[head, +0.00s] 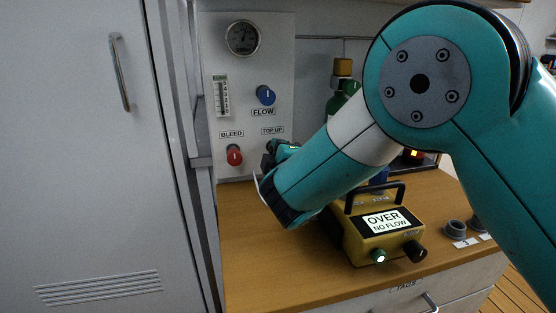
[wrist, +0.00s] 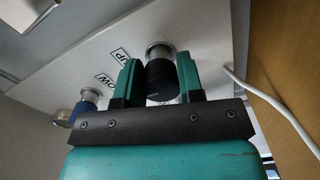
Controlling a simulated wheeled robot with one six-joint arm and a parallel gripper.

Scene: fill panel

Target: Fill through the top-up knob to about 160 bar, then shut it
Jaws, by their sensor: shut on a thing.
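The panel (head: 272,50) is white, with a round gauge (head: 242,38) at its top; its reading is too small to tell. In the head view my gripper (head: 274,152) reaches the panel below the "TOP UP" label.
A blue flow knob (head: 265,95) and a red bleed knob (head: 234,155) are close by. A sight tube (head: 221,97) is at left. A yellow box (head: 382,240) reading "OVER NO FLOW" stands on the wooden bench (head: 255,270). A green cylinder (head: 337,102) stands behind my arm.

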